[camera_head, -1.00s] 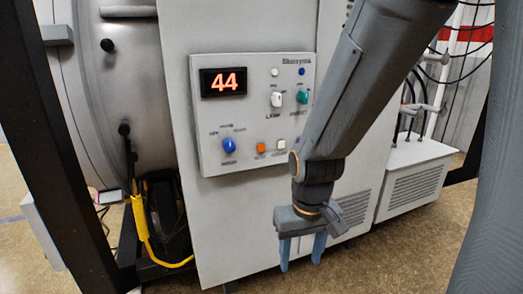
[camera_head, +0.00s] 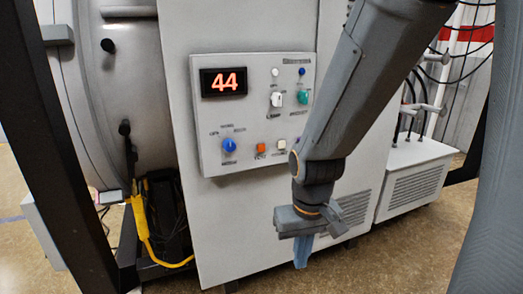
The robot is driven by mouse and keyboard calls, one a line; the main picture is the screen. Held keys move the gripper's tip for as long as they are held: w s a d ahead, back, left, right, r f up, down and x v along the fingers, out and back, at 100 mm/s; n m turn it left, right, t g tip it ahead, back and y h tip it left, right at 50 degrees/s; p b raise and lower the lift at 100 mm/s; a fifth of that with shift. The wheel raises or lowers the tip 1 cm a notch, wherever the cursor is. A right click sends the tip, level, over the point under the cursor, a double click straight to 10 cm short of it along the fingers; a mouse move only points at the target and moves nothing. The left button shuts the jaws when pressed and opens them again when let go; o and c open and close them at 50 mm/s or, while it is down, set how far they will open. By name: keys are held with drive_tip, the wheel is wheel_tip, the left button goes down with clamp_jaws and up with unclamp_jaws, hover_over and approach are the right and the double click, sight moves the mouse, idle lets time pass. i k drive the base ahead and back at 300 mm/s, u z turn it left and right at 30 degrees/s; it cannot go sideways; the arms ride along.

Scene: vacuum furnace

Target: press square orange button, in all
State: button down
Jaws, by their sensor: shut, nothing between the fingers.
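The square orange button (camera_head: 261,148) is on the lower part of the light grey control panel (camera_head: 215,120), on the front of the furnace cabinet. A whitish square button (camera_head: 281,146) sits just right of it. My gripper (camera_head: 301,265) hangs in front of the cabinet, below and to the right of the orange button and apart from the panel. Its blue fingers point down and are together, with nothing between them. My arm comes down from the upper right and passes beside the panel's right edge.
The panel also carries a red 44 display (camera_head: 223,82), a blue knob (camera_head: 229,145), a white knob (camera_head: 277,99) and a green knob (camera_head: 303,97). A dark upright post (camera_head: 63,170) stands at left. A yellow cable (camera_head: 145,230) hangs beside the cabinet.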

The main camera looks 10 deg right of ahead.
sight(260, 148)
drive_tip(key=z, duration=0.85)
drive_tip(key=k, duration=0.65)
drive_tip(key=u, duration=1.1)
drive_tip(key=i, duration=0.5)
